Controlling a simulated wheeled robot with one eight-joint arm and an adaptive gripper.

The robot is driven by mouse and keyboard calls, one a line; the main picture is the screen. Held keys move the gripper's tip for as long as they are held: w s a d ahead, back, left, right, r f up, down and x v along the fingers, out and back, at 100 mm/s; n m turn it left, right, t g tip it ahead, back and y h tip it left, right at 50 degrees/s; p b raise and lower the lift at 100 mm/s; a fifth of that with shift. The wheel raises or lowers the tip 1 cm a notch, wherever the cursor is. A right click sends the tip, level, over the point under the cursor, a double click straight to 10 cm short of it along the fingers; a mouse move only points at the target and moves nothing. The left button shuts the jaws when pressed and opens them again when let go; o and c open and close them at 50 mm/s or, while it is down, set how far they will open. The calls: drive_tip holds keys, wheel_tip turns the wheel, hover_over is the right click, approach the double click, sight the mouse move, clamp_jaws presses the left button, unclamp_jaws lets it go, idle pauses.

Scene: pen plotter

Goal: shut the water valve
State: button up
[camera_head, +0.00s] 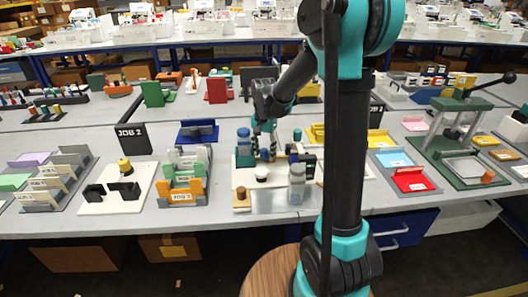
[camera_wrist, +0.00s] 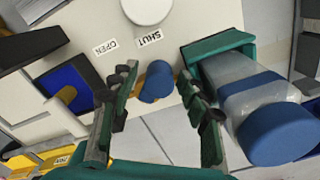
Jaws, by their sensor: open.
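In the wrist view, a pale panel carries an OPEN label (camera_wrist: 105,47) and, to its right, a SHUT label (camera_wrist: 149,40). A small blue knob (camera_wrist: 157,82), which looks like the valve handle, stands below the labels, nearer SHUT. My gripper (camera_wrist: 156,92) is open, with one finger on each side of the knob. I cannot tell whether either finger touches it. In the head view my gripper (camera_head: 265,152) points down over the white station (camera_head: 242,200). The knob cannot be made out there, and the valve's exact setting is unclear.
A clear bottle with a blue cap (camera_wrist: 280,133) lies close to the right finger in the wrist view. A white round piece (camera_wrist: 148,8) is beyond the labels. In the head view, another clear bottle (camera_head: 297,182) stands at the station's front; orange-green racks (camera_head: 187,190) are to the left.

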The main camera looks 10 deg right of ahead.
sight(264, 150)
drive_tip(key=shift+r, duration=4)
